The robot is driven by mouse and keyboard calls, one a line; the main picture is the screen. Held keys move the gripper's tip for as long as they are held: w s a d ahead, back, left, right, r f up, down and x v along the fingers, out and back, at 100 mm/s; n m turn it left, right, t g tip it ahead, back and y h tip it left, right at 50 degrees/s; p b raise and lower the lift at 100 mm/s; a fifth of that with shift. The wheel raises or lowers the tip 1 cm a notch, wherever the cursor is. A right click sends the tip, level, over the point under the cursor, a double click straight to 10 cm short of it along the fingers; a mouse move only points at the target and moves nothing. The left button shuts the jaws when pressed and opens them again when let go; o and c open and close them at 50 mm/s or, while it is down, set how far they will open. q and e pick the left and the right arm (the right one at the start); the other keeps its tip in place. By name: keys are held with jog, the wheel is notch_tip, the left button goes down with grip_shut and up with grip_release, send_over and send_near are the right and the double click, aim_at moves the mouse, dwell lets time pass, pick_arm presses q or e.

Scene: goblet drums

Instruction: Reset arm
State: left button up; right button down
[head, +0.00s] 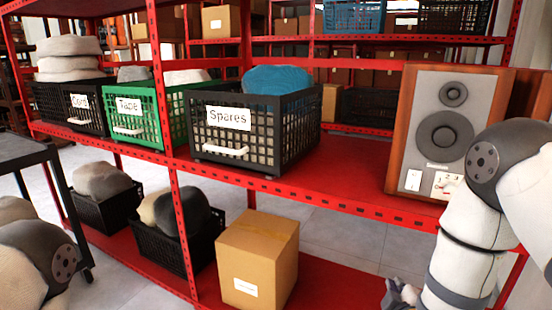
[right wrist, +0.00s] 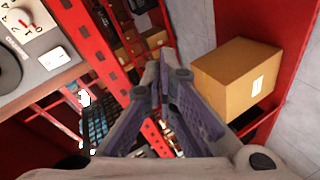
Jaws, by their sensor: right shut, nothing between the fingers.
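My right arm comes in at the right edge of the head view. Its gripper (head: 402,294) shows only in part at the bottom, low in front of the shelf rack and right of the cardboard box. In the right wrist view the two fingers of the right gripper (right wrist: 165,78) meet at their tips, with nothing between them. My left arm shows only as a rounded joint at the lower left of the head view; its gripper is out of the picture.
A red shelf (head: 345,172) holds black and green crates and a wooden speaker box (head: 450,120) close beside my right arm. A cardboard box (head: 257,258) stands on the lower shelf and also in the right wrist view (right wrist: 235,75). A dark cart (head: 30,155) stands left.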

jog(key=s+a+f+m+g+y, duration=0.1)
jog(key=s+a+f+m+g, duration=0.15)
jog(key=s+f, duration=0.4)
jog(key=s+a+f+m+g+y, duration=0.1)
jog(key=s+f+g+y, duration=0.15)
jog(key=s+f, duration=0.4)
jog(key=s+a+f+m+g, duration=0.1)
jog(key=s+m+g, duration=0.1)
jog(key=s, duration=0.6)
jog(key=s+a+f+m+g+y, duration=0.1)
jog(key=s+g, duration=0.3)
jog(key=s, duration=0.4)
jog(key=s+a+f+m+g, duration=0.1)
jog(key=s+m+g, duration=0.2)
jog(key=s, duration=0.5)
jog(key=shift+s+f, duration=0.2)
jog(key=shift+f, duration=0.15)
jog(key=shift+a, duration=0.1)
